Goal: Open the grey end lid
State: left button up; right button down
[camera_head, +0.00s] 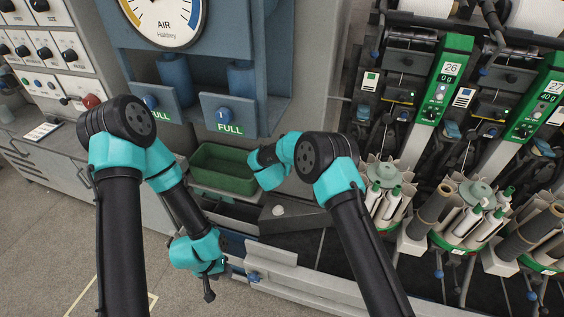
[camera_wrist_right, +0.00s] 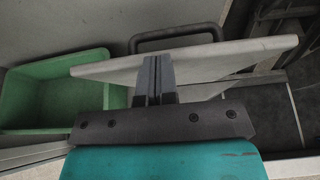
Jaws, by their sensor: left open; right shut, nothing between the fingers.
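In the right wrist view, a light grey panel (camera_wrist_right: 245,53), likely the end lid, stretches across behind my right gripper (camera_wrist_right: 152,62). A dark bar handle (camera_wrist_right: 170,41) shows behind its upper edge. My right fingers are shut with nothing between them and overlap the panel in view; I cannot tell whether they touch it. In the head view, the right wrist covers that gripper's fingers, beside the green bin. I cannot clearly make out the lid there. My left gripper (camera_head: 208,289) is open and empty, pointing down low in front of the machine.
A green bin (camera_head: 222,168) sits left of my right wrist; it also shows in the right wrist view (camera_wrist_right: 50,90). A dark grey box top (camera_head: 295,218) with a white spot lies below. Winding units with bobbin magazines (camera_head: 465,215) stand at right. Floor at lower left is clear.

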jog(key=v, duration=1.7)
jog(key=shift+s, duration=0.2)
jog(key=s+d+f+n+g+y, duration=0.25)
jog(key=d+f+n, duration=0.35)
jog(key=d+n, duration=0.4)
jog(key=s+d+f+n+g+y, duration=0.2)
jog(key=s+d+f+n, duration=0.3)
jog(key=d+n, duration=0.5)
jog(key=s+d+f+n+g+y, duration=0.1)
jog(key=s+d+n+g, duration=0.3)
jog(key=s+n, duration=0.4)
jog(key=s+d+f+n+g+y, duration=0.1)
jog(key=s+d+f+n+g, duration=0.2)
jog(key=s+d+n, duration=0.4)
jog(key=s+f+n, duration=0.1)
jog(key=s+n, duration=0.1)
jog(key=s, duration=0.4)
jog(key=shift+f+g, duration=0.2)
jog(key=shift+g, duration=0.15)
